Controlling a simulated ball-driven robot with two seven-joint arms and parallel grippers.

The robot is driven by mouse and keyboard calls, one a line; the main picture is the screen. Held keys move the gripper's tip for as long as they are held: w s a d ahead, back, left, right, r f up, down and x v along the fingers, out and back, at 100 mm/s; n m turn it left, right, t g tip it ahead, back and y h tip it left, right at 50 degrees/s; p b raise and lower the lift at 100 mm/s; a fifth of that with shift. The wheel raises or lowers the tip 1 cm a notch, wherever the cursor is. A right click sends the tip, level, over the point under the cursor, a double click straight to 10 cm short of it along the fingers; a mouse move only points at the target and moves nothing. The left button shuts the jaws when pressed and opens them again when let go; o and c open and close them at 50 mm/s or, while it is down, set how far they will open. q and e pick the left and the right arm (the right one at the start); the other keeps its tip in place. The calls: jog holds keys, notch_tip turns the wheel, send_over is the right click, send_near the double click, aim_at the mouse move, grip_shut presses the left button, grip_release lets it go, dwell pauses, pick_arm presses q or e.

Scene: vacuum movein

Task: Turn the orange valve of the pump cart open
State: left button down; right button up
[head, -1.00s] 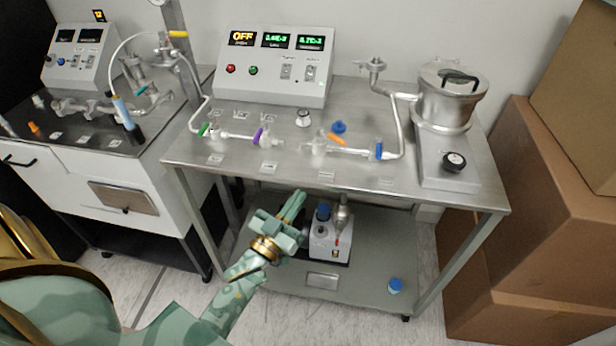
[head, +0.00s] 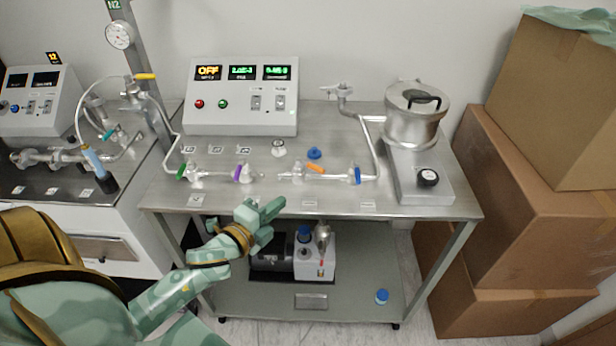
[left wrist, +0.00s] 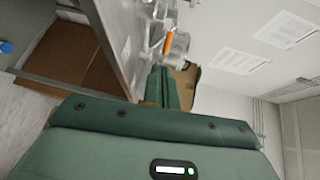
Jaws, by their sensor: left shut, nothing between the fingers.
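The orange valve (head: 316,169) is a small orange handle on the glass line on top of the steel pump cart (head: 350,206). In the left wrist view the orange handle (left wrist: 168,44) shows just beyond my fingertips, beside clear glass. My left gripper (head: 272,207) is shut and empty at the cart's front edge, left of and nearer than the orange valve, apart from it. Its green fingers (left wrist: 163,86) lie together in the left wrist view. My right gripper is not in view.
Along the same glass line are a green valve (head: 182,170), a purple valve (head: 239,172) and a blue valve (head: 357,175). A control box (head: 240,97) and a metal chamber (head: 415,115) stand behind. A pump (head: 314,255) sits on the lower shelf. Cardboard boxes (head: 530,190) fill the right.

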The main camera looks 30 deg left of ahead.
pick_arm(q)
send_near(310, 167)
jog(key=w, duration=0.1)
jog(key=w+f, duration=0.1)
jog(key=w, duration=0.1)
jog(key=w+d+f+b, duration=0.1)
jog(key=shift+w, duration=0.4)
jog(key=shift+w+d+r, duration=0.1)
jog(key=shift+w+r, duration=0.1)
jog(key=shift+w, duration=0.6)
jog(key=shift+w+d+n+y, duration=0.2)
jog(key=shift+n+y, duration=0.3)
